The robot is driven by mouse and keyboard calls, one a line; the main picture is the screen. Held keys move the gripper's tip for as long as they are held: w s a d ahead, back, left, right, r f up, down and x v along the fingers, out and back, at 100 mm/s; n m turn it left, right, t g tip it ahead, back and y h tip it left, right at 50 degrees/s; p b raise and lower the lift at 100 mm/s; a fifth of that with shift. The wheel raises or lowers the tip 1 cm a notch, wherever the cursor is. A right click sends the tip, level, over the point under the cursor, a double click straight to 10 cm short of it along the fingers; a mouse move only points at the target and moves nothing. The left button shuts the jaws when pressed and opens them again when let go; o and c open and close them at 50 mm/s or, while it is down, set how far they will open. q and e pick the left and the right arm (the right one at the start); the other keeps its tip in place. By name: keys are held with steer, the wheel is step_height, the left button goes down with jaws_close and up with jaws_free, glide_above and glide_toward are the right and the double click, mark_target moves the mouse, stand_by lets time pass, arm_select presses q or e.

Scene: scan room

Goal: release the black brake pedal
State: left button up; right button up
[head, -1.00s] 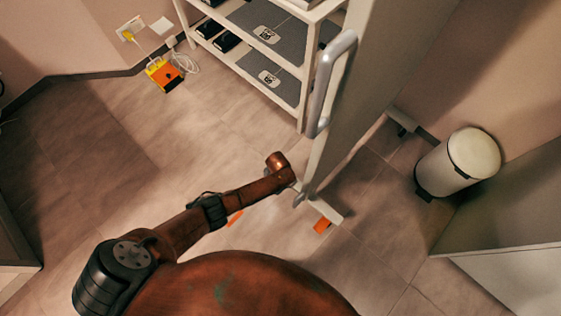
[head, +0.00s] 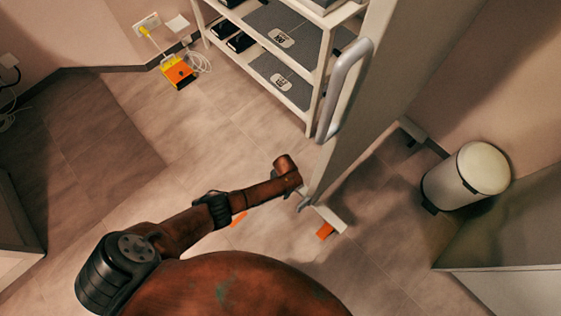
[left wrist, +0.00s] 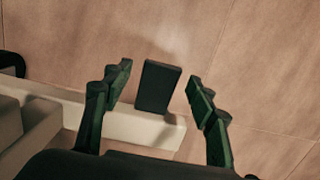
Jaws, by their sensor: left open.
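The black brake pedal (left wrist: 158,87) is a small flat dark block at the edge of a pale base bar (left wrist: 110,125) in the left wrist view. My left gripper (left wrist: 159,82) is open, with one dark green finger on each side of the pedal and a visible gap to both. I cannot tell how far above or below the pedal the fingertips are. In the head view my left arm reaches to the foot (head: 332,219) of the white panel, and its gripper is mostly hidden. The pedal is not clearly visible there. My right gripper is not in view.
The tall panel (head: 350,140) has a grey handle (head: 343,90). Open shelves (head: 316,92) stand behind it. A white bin (head: 467,177) stands at right. Orange pieces (head: 325,231) lie near the panel's foot. A yellow-orange device (head: 178,72) with a cable lies by the wall. Floor at left is clear.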

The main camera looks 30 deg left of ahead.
arm_select(q)
step_height(320, 180, up, 12)
steer(key=w, duration=0.1)
steer(key=shift+w+d, duration=0.15)
steer(key=shift+d, duration=0.05)
steer(key=shift+f, duration=0.1)
stand_by(0.5)
